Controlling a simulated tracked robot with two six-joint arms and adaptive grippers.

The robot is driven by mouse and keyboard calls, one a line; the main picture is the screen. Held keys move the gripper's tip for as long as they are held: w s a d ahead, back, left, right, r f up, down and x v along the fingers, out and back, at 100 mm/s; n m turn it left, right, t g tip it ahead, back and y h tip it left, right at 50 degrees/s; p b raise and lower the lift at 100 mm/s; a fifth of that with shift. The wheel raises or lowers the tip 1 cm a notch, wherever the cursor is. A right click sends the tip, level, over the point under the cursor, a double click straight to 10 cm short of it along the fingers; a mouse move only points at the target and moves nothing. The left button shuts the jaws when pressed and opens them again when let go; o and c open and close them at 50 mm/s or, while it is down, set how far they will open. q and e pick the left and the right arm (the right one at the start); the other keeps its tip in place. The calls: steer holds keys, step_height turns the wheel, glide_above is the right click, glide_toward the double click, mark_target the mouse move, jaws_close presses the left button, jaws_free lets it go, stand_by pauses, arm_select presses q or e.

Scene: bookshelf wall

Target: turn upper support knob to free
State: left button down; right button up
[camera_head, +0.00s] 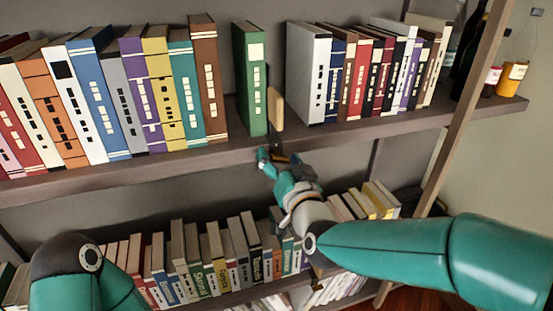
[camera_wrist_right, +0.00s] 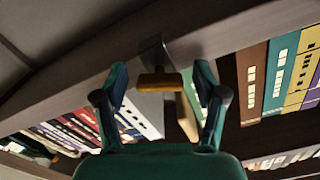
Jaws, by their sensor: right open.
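The upper support knob is a short orange-yellow bar (camera_wrist_right: 160,82) under a grey metal bracket (camera_wrist_right: 154,52) at the upper shelf's front edge. In the right wrist view it lies crosswise between the two teal fingers of my right gripper (camera_wrist_right: 160,78). The gripper is open, with a gap on each side of the knob. In the head view my right gripper (camera_head: 278,158) is at the shelf edge and mostly hides the knob. A tan upright piece (camera_head: 275,106) stands above it, right of a green book (camera_head: 250,80). My left gripper is out of view.
The upper shelf (camera_head: 120,175) holds a row of books on the left and another (camera_head: 310,75) on the right. A lower shelf row (camera_head: 190,260) sits beneath my right forearm. A slanted wooden post (camera_head: 455,130) and jars (camera_head: 511,78) are at the right.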

steer(key=c, duration=1.2)
steer(key=shift+o, duration=0.2)
steer(key=shift+f+n+b, duration=0.15)
steer(key=shift+n+b, duration=0.45)
steer(key=shift+n, duration=1.7)
steer(key=o, duration=1.2)
steer(key=shift+c, duration=0.2)
steer(key=shift+s, duration=0.1)
